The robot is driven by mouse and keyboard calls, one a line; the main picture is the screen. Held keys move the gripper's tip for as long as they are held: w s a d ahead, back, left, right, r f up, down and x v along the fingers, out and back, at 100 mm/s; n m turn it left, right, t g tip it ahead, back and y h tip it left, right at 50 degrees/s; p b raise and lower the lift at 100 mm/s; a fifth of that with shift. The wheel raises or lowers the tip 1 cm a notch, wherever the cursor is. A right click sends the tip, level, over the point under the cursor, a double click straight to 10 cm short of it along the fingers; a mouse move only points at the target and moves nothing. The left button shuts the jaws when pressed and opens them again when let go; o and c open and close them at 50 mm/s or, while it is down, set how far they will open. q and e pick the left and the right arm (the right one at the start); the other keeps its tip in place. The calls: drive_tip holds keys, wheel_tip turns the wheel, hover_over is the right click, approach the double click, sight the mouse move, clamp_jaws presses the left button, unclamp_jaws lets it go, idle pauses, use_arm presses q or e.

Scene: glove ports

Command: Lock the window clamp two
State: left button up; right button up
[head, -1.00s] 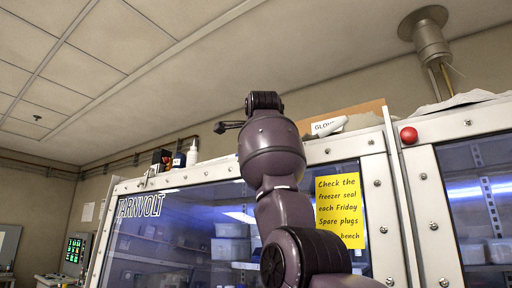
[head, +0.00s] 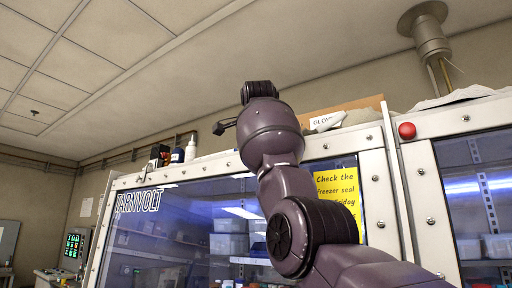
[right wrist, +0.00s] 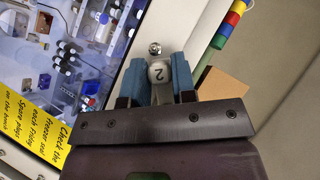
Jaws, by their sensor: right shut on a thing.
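Window clamp two (right wrist: 160,72) shows in the right wrist view as a pale rounded piece marked with a 2, on the white window frame. My right gripper (right wrist: 161,80) has its two blue fingers on either side of it and is shut on it. A small metal bolt shows just beyond the fingertips. The rest of the clamp is hidden by the fingers and gripper body. In the head view my arm covers the clamp, and I cannot make out the fingers there. My left gripper is not in view.
The glass window (head: 180,225) of the enclosure has bottles and bins behind it. A yellow note (head: 337,196) is on the pane, partly behind my arm. A red knob (head: 407,131) is on the frame at right. Bottles (head: 190,150) and a glove box (head: 340,115) stand on top.

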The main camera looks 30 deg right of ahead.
drive_tip(key=o, duration=0.9)
drive_tip(key=b+v, duration=0.2)
drive_tip(key=v, duration=0.9)
